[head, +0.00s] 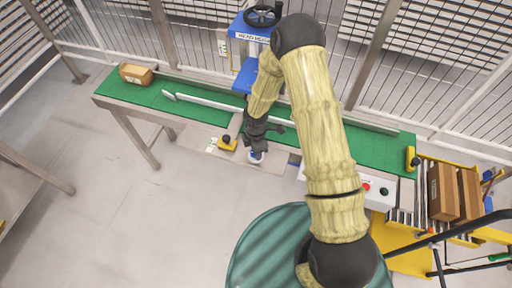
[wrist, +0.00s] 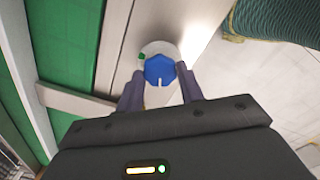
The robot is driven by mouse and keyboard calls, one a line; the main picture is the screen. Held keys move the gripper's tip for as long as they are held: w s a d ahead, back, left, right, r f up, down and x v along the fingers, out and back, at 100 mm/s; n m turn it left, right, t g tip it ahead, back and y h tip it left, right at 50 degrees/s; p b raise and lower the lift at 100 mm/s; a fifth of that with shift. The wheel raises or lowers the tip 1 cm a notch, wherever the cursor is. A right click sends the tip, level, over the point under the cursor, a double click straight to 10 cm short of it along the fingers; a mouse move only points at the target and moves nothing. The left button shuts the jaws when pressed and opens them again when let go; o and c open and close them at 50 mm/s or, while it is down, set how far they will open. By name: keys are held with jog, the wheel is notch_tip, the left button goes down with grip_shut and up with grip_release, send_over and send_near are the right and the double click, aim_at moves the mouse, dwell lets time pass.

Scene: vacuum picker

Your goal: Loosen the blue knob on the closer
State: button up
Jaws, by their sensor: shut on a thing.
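The blue knob (wrist: 160,69) sits on a pale round base at the side of the conveyor, with a white mark on its face and a small green patch (wrist: 141,57) beside it on the base. My gripper (wrist: 162,90) has a finger on each side of the knob and is shut on it. In the head view my gripper (head: 257,148) is over the near edge of the conveyor, with a bit of the blue knob (head: 255,156) showing under it. The closer (head: 250,75) is the blue machine with a black handwheel, partly hidden by my arm.
The green conveyor belt (head: 142,93) carries a cardboard box (head: 136,74) at its left end and has white guide rails (head: 209,103). A yellow part with a black knob (head: 227,143) is left of my gripper. A control box (head: 377,190) and more boxes (head: 443,192) stand right.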

jog(key=shift+w+a+r+n, duration=0.1)
jog(key=shift+r+n, duration=0.05)
jog(key=shift+n, duration=0.45)
jog(key=o, duration=1)
notch_tip(320, 180, up, 17)
jog(key=p, duration=0.1)
jog(key=shift+r, duration=0.15)
